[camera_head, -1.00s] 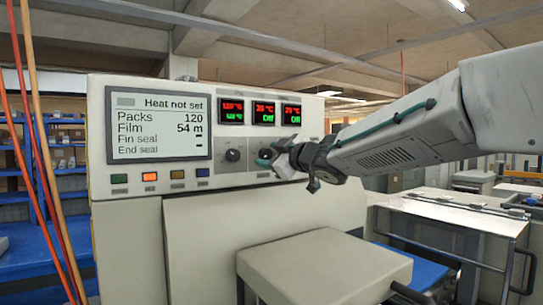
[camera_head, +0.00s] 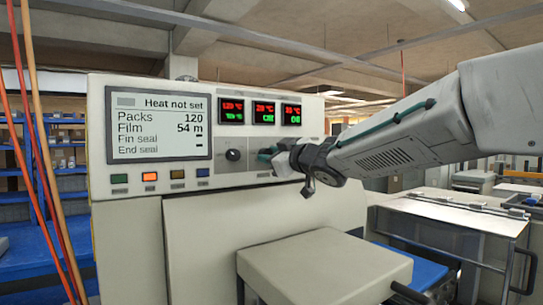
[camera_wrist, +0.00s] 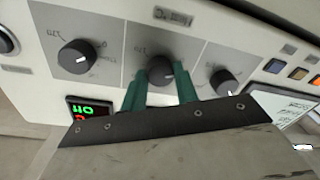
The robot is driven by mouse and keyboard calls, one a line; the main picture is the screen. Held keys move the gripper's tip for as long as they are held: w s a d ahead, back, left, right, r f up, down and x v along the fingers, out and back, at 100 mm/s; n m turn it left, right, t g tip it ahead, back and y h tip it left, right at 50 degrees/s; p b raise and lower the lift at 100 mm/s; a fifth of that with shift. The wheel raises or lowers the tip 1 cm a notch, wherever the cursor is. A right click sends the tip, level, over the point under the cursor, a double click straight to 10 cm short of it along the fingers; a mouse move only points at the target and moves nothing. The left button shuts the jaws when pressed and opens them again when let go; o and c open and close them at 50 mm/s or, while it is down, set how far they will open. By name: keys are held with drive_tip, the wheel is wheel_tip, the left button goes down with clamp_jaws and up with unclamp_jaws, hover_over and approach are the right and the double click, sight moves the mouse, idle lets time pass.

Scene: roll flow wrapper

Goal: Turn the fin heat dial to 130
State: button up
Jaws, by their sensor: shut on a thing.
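The panel carries a row of dark round dials. In the wrist view, my gripper (camera_wrist: 161,76) has its two green fingers shut on either side of the middle dial (camera_wrist: 159,68). That dial's white pointer mark shows between the fingers. In the head view, my gripper (camera_head: 269,155) reaches the panel from the right and hides the dial it holds. The dial lettering is too tilted and blurred to tell which is the fin heat dial. The screen (camera_head: 158,122) reads "Heat not set", with short dashes by Fin seal and End seal visible.
A free dial (camera_head: 233,155) is left of my gripper. In the wrist view, dials stand on the left (camera_wrist: 77,57) and right (camera_wrist: 224,82) of the held one. Three red-green displays (camera_head: 264,113) sit above. Coloured buttons (camera_head: 149,177) line the panel's lower left. A beige cover (camera_head: 325,265) juts out below.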

drive_tip(key=shift+s+a+f+m+t+h, duration=0.1)
drive_tip(key=shift+m+t+h, duration=0.2)
drive_tip(key=shift+m, duration=4.5)
drive_tip(key=shift+f+m+t+h, duration=0.15)
drive_tip(key=shift+m+t, duration=0.25)
drive_tip(key=shift+m, duration=4.4)
drive_tip(key=o, duration=1)
drive_tip(key=shift+r, duration=0.1)
drive_tip(key=shift+c, duration=0.2)
drive_tip(key=v, duration=0.7)
drive_tip(key=shift+s, duration=0.35)
drive_tip(key=shift+d, duration=0.25)
